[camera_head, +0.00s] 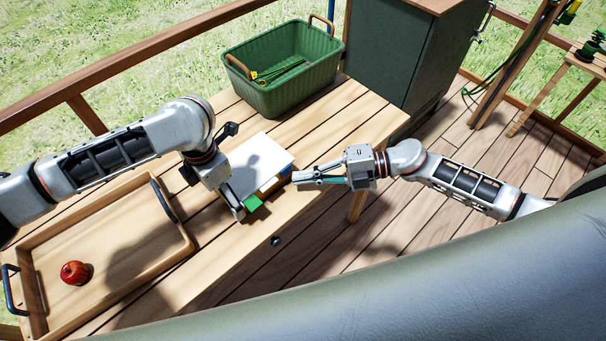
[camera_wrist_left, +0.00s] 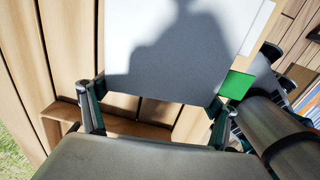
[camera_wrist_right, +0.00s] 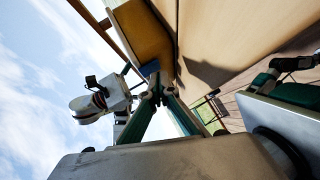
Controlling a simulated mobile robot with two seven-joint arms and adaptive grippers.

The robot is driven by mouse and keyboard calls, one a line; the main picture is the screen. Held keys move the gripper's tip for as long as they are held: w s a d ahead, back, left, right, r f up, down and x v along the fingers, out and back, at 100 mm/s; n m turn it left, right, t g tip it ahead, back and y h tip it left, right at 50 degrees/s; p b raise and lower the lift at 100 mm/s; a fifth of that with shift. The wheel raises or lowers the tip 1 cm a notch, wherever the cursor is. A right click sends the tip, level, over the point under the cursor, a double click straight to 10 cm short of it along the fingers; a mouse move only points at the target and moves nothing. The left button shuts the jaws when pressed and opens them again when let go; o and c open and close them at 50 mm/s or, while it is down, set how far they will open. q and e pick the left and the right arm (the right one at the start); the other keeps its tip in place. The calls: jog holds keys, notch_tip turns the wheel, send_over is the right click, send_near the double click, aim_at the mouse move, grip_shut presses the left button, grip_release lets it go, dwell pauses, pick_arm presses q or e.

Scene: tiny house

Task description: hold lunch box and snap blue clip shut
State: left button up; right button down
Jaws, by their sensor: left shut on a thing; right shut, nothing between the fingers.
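The lunch box (camera_head: 258,163) sits on the wooden table, its pale lid facing up; the lid (camera_wrist_left: 185,45) fills the upper middle of the left wrist view. My left gripper (camera_head: 238,207) is shut on the box, a finger on either side. A green clip (camera_head: 253,203) sticks out at the near end, beside that gripper. The blue clip (camera_head: 268,186) shows at the box's right side; whether it is latched I cannot tell. My right gripper (camera_head: 296,179) is shut and empty, its tips close to that side. Contact is unclear.
A wooden tray (camera_head: 130,225) with a red apple (camera_head: 75,272) lies at the left. A green basket (camera_head: 285,75) stands at the table's back. The table's right edge (camera_head: 375,150) passes under my right gripper, with deck floor beyond. A small dark knob (camera_head: 276,241) is on the table's front.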

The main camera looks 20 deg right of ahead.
jog(key=s+d, duration=0.1)
jog(key=s, duration=0.1)
jog(key=s+d, duration=0.1)
jog(key=shift+s+d, duration=0.1)
jog(key=shift+s, duration=0.25)
jog(key=s+d, duration=0.2)
jog(key=d, duration=0.7)
jog(key=shift+d, duration=0.2)
pick_arm(q)
jog(key=o, duration=1.1)
